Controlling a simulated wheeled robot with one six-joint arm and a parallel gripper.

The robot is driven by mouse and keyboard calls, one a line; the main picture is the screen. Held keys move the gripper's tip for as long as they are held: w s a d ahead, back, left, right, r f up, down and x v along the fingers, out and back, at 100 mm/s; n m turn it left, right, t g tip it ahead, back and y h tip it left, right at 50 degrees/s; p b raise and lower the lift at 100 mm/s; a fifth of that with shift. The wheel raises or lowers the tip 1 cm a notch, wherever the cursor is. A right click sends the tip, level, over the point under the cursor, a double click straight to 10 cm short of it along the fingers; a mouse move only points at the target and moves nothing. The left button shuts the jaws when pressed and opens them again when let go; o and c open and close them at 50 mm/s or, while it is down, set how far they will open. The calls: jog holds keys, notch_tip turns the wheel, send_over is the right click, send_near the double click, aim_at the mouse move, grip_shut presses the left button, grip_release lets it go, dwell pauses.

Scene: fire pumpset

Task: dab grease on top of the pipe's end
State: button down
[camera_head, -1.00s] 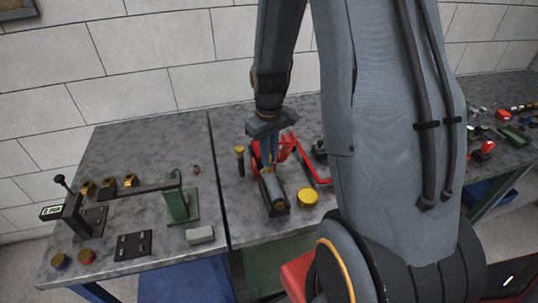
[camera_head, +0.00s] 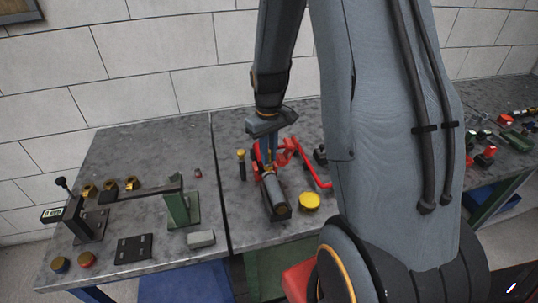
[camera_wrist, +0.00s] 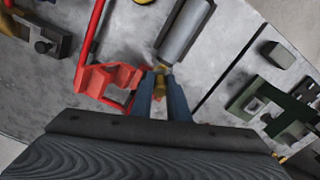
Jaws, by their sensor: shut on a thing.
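The pipe is a grey cylinder (camera_head: 274,192) lying in a dark holder on the bench, its near end toward me in the head view. In the wrist view the pipe (camera_wrist: 187,30) lies ahead of the fingertips. My gripper (camera_head: 269,160) points down beside the pipe's far end, close to a red clamp-like part (camera_head: 285,155). In the wrist view its blue fingers (camera_wrist: 163,96) are shut on a small yellowish-brown piece (camera_wrist: 160,84), perhaps the grease applicator. Its tip is near the pipe's end; I cannot tell if they touch. No grease is discernible on the pipe.
A yellow round tin (camera_head: 309,201) stands right of the pipe. A dark upright piece with a yellow top (camera_head: 241,164) stands left. A red bar runs along the right. On the left bench are a green stand (camera_head: 182,207), a grey block (camera_head: 201,239) and brass fittings.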

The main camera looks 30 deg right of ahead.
jog(key=shift+r, duration=0.15)
jog(key=shift+r, duration=2.9)
